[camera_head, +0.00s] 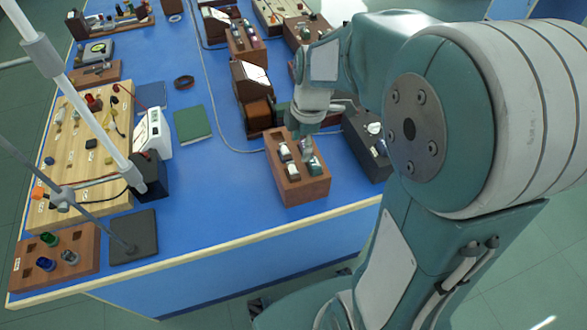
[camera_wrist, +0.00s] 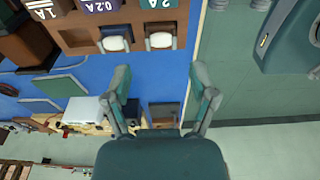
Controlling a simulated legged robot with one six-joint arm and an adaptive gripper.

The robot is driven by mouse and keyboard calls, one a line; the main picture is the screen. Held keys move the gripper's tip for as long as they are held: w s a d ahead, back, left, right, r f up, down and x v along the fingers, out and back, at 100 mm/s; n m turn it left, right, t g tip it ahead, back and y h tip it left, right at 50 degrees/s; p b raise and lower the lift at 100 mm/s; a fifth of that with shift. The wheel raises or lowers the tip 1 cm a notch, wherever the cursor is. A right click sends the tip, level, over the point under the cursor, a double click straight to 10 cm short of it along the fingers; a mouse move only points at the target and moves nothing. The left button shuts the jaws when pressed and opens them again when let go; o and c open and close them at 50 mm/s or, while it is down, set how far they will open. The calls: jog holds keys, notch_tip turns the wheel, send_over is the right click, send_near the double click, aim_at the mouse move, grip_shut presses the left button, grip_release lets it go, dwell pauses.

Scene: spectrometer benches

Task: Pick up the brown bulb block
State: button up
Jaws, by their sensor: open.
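A brown wooden block (camera_head: 85,243) with green, blue and clear bulb-like pieces lies at the front left corner of the blue bench. My gripper (camera_head: 307,142) is far to its right, over another brown block (camera_head: 303,192) with white and dark pieces. In the wrist view my gripper (camera_wrist: 162,92) is open, its two fingers apart with nothing held. The other brown block shows there at the top (camera_wrist: 140,15), with tags reading 1A, 0.2A and 2A. I cannot clearly make out the bulb block in the wrist view.
A dark stand base (camera_head: 133,240) with a tilted rod is beside the bulb block. A pale wooden board (camera_head: 75,175), a white meter (camera_head: 153,135) and a green notebook (camera_head: 192,123) lie on the left. The blue bench (camera_head: 215,195) is clear in the front middle.

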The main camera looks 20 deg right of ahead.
aim_at(292, 167)
jog(key=f, duration=0.2)
jog(key=a+f, duration=0.1)
jog(key=f, duration=0.2)
jog(key=a+f, duration=0.1)
jog(key=f, duration=0.1)
jog(key=shift+a+f, duration=0.2)
jog(key=shift+f, duration=0.1)
jog(key=shift+d+f, duration=0.25)
jog(key=shift+d, duration=0.2)
jog(key=shift+a, duration=0.3)
jog(key=c, duration=0.9)
